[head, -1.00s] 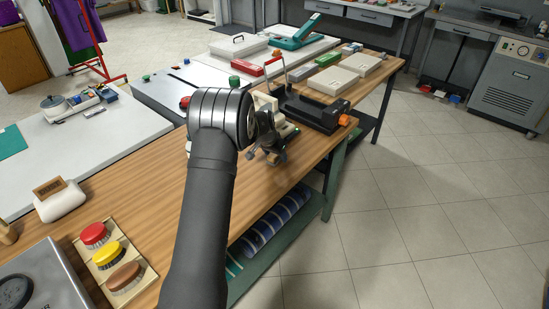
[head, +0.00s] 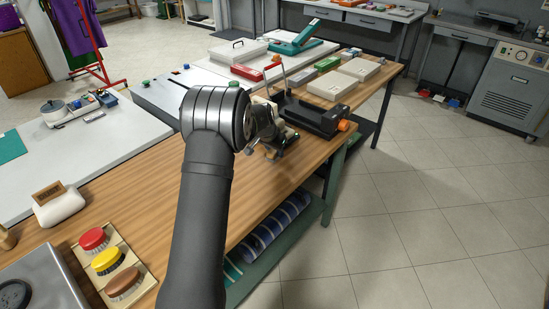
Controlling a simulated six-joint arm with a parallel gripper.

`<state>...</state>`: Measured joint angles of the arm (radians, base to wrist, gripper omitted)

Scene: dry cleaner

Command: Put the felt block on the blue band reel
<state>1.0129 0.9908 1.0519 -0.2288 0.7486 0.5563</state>
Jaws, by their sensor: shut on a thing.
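My gripper (head: 272,151) is over the wooden bench, just past my dark wrist and in front of a black press-like device. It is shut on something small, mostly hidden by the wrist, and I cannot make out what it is. I cannot pick out the felt block anywhere else in the head view. I cannot pick out the blue band reel for certain. Blue and white rolls (head: 262,236) lie on the green shelf under the bench. My arm hides part of the bench.
The black device (head: 310,117) with an orange knob stands close behind my gripper. Three brushes, red (head: 93,239), yellow (head: 108,261) and brown (head: 124,284), lie at front left by a white pad (head: 60,206). The wood (head: 140,205) left of my arm is clear.

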